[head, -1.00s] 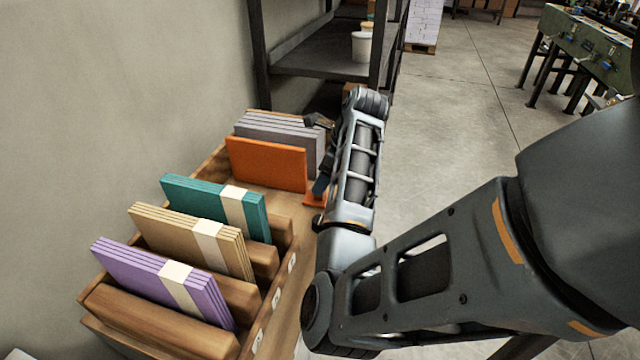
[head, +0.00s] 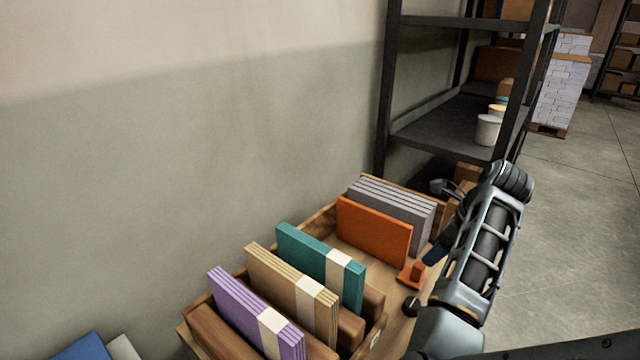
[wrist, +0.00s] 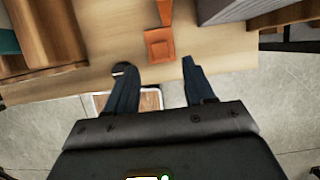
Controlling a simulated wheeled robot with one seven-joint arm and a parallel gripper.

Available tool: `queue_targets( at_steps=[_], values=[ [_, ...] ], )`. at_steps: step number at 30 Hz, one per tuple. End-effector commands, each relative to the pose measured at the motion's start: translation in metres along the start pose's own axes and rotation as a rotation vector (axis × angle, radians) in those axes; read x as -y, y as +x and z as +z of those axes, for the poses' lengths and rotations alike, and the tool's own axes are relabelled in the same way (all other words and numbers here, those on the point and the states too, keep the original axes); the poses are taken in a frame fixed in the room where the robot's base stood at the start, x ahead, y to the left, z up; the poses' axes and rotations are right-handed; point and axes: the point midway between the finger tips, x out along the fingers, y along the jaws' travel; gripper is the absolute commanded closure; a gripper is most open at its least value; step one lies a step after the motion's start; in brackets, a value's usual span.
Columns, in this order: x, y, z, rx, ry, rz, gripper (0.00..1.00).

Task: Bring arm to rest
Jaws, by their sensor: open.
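My gripper shows in the wrist view (wrist: 158,82) with its two dark fingers spread apart and nothing between them. It hangs over the front edge of the wooden rack (head: 395,323). An orange block with a flat foot (wrist: 159,44) lies on the wood just beyond the fingertips; it also shows in the head view (head: 412,275). In the head view my arm stands at the right of the rack, and the gripper is mostly hidden behind it.
The rack holds purple (head: 245,315), tan (head: 290,290), teal (head: 318,262), orange (head: 374,231) and grey (head: 392,212) bundles. A dark metal shelf (head: 460,124) with white tubs (head: 488,130) stands behind. Open concrete floor (head: 575,230) lies to the right.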

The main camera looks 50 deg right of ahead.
Motion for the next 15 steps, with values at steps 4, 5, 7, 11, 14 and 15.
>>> queue_targets(
  at_steps=[4,5,7,11,14,15],
  values=[
    [0.0,0.0,-0.001,-0.001,-0.002,-0.002,0.47],
    [0.001,0.0,-0.001,-0.004,-0.008,-0.007,0.47],
    [0.004,0.001,-0.006,-0.02,-0.038,-0.033,0.47],
    [0.017,0.0,-0.022,-0.086,-0.19,-0.148,0.47],
    [0.029,-0.002,-0.035,-0.161,-0.384,-0.268,0.47],
    [0.033,-0.003,-0.04,-0.193,-0.47,-0.314,0.47]
  ],
)
